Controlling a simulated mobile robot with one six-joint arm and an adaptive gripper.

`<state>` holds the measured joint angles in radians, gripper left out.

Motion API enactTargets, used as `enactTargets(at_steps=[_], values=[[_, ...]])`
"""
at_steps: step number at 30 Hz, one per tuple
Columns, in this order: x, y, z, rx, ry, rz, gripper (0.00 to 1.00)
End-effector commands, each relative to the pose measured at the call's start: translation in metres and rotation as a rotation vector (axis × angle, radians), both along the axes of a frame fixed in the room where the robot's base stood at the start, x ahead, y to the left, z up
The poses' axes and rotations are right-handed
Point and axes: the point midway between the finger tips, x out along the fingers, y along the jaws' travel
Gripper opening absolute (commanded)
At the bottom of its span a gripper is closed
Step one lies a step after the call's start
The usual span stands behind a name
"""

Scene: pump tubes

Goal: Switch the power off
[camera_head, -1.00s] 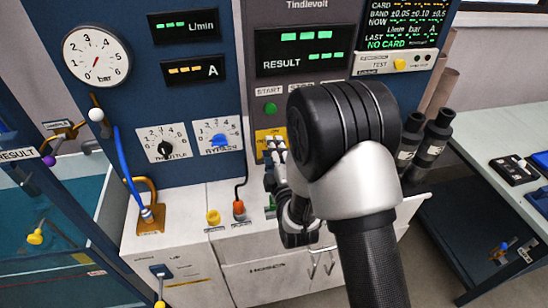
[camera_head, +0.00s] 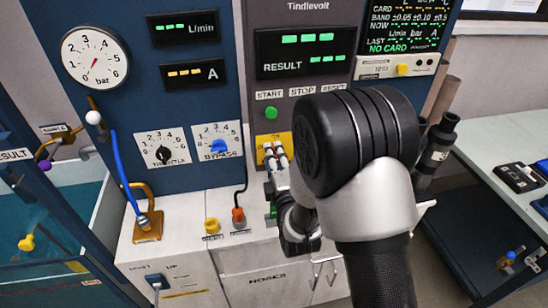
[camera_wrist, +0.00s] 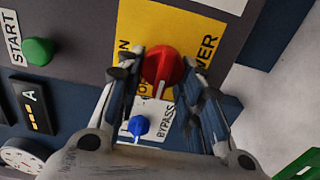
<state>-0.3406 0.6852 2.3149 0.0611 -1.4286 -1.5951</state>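The red power knob (camera_wrist: 162,66) sits on a yellow plate (camera_wrist: 185,25) with partly hidden ON and POWER lettering in the wrist view. My gripper (camera_wrist: 158,70) is at the knob, with one finger on each side of it. The fingers are apart; I cannot tell whether they touch the knob. In the head view my gripper (camera_head: 271,154) is in front of the lower part of the yellow plate (camera_head: 276,137), and the knob is hidden there.
A green START button (camera_head: 271,112) is above the plate. The blue BYPASS knob (camera_head: 218,146) and black THROTTLE knob (camera_head: 164,155) are to the left. A yellow plug (camera_head: 212,226) and an orange-red plug (camera_head: 238,215) stand on the white counter (camera_head: 190,215) below.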

Motion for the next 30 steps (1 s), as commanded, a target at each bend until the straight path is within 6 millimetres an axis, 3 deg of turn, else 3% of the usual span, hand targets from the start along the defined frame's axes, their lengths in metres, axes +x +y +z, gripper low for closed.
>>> enactTargets(at_steps=[8,17,30], values=[[0.000,0.000,0.001,0.001,-0.003,0.000,0.51],[-0.001,0.000,0.000,0.001,-0.001,0.000,0.51],[-0.061,-0.017,0.000,0.000,0.000,0.000,0.51]])
